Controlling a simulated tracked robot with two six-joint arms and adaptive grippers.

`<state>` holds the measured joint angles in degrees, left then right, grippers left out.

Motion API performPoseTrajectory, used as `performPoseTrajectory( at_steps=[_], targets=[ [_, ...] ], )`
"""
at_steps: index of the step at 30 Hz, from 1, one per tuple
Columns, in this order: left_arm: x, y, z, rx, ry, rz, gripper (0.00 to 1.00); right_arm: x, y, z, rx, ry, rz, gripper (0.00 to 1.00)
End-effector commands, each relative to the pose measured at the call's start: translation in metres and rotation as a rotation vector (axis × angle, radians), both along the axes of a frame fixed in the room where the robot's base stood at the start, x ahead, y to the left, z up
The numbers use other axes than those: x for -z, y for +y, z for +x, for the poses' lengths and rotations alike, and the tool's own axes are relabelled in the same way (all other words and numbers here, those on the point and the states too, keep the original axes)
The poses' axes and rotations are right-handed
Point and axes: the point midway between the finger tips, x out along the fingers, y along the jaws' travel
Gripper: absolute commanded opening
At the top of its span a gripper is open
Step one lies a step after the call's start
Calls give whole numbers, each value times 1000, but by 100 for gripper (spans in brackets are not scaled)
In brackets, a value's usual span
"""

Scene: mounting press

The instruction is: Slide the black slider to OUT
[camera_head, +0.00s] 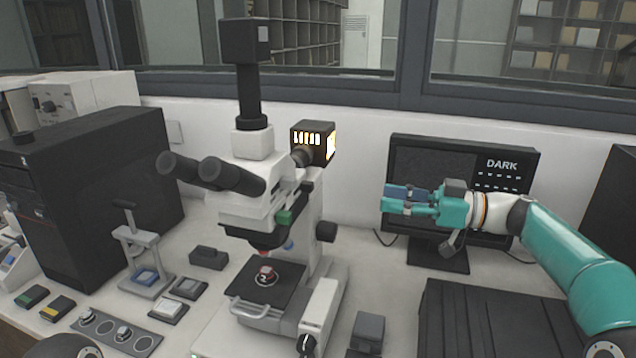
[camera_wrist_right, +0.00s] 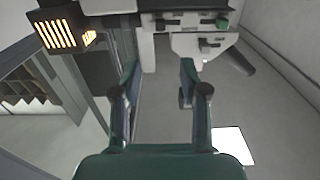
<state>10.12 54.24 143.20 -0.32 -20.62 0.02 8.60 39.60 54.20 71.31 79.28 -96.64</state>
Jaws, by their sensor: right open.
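The white microscope (camera_head: 257,198) stands at the centre of the bench in the head view. In the right wrist view, small black parts show on its white body: a bar (camera_wrist_right: 168,22) beside a green tab (camera_wrist_right: 221,22), and a lower black tab (camera_wrist_right: 209,44). I cannot tell for sure which is the black slider, and no OUT marking is legible. The green tab also shows in the head view (camera_head: 284,217). My right gripper (camera_head: 392,199) is open and empty, apart from the microscope, to its right and in front of the monitor. My left gripper is out of view.
The monitor (camera_head: 463,183) reads DARK. A lamp housing (camera_head: 313,142) with glowing slots sits behind the microscope, between its head and my right gripper. A black box (camera_head: 100,190) and a small grey press (camera_head: 140,250) stand left. A dark ribbed block (camera_head: 485,320) lies front right.

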Motion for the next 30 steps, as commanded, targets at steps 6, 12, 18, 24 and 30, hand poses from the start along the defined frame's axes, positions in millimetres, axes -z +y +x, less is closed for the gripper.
performPoseTrajectory(
  at_steps=[6,12,18,24,30],
  targets=[
    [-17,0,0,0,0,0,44,-3,41,12,-2,3,0,44],
    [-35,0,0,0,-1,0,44,-4,80,25,2,2,1,44],
    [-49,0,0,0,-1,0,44,-3,114,37,5,2,0,44],
    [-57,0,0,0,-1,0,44,-2,133,44,8,0,0,44],
    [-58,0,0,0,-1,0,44,0,138,45,10,0,-1,44]
  ],
)
